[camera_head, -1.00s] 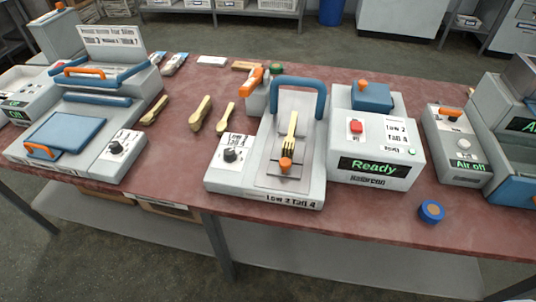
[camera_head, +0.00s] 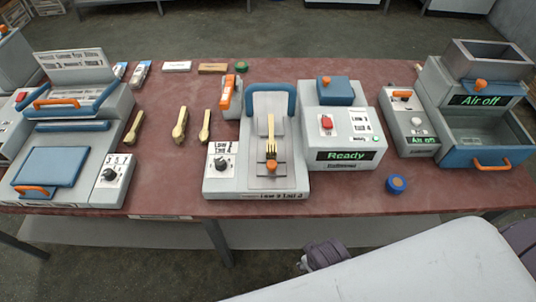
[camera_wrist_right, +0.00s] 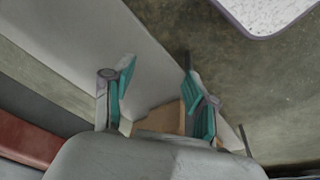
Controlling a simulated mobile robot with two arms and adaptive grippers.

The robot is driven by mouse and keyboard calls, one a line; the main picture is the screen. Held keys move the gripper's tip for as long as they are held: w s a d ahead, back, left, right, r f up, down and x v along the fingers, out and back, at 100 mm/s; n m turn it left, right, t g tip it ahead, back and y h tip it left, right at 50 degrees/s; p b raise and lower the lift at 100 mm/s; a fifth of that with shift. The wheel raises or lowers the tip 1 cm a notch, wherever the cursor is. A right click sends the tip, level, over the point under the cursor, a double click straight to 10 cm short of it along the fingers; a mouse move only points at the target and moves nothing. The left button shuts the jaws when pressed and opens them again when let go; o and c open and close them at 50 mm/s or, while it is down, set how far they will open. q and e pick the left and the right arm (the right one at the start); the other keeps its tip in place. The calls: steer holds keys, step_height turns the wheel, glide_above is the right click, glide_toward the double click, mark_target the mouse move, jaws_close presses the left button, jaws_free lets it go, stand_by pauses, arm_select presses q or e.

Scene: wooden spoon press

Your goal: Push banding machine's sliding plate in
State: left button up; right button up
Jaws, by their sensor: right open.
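The banding machine (camera_head: 222,183) stands mid-table in the head view, a grey unit with a blue arch (camera_head: 271,88) over its bed. Its sliding plate (camera_head: 270,183) is a grey metal plate at the front of the bed with an orange knob (camera_head: 271,164). A wooden fork (camera_head: 271,140) lies lengthwise on the bed, tines toward the knob. My right gripper (camera_wrist_right: 158,66) is open in the right wrist view, its teal-padded fingers apart and nothing held, over the floor and away from the machine. My left gripper is not in view.
A control box reading Ready (camera_head: 348,155) adjoins the machine on the right. A blue roll (camera_head: 396,184) lies near the front edge. Wooden utensils (camera_head: 180,125) lie left of it. A press (camera_head: 110,105) stands far left, a hopper unit (camera_head: 480,90) far right. The table (camera_head: 170,185) is red.

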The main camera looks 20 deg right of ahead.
step_height(320, 180, up, 13)
steer(key=w+n+h+p, duration=0.1)
steer(key=w+n+p, duration=0.1)
steer(key=n+p, duration=0.15)
arm_select(q)
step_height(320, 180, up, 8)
steer(key=p, duration=0.3)
arm_select(e)
steer(key=n+t+h, duration=0.7)
steer(key=n+t, duration=0.1)
steer(key=n, duration=1.4)
glide_toward(271, 164)
steer(key=shift+m, duration=0.35)
steer(key=b+x, duration=0.8)
steer(key=shift+f, duration=0.2)
steer(key=shift+w+d+b, duration=0.35)
steer(key=shift+w+b, duration=0.05)
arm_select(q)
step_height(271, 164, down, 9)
arm_select(e)
jaws_close()
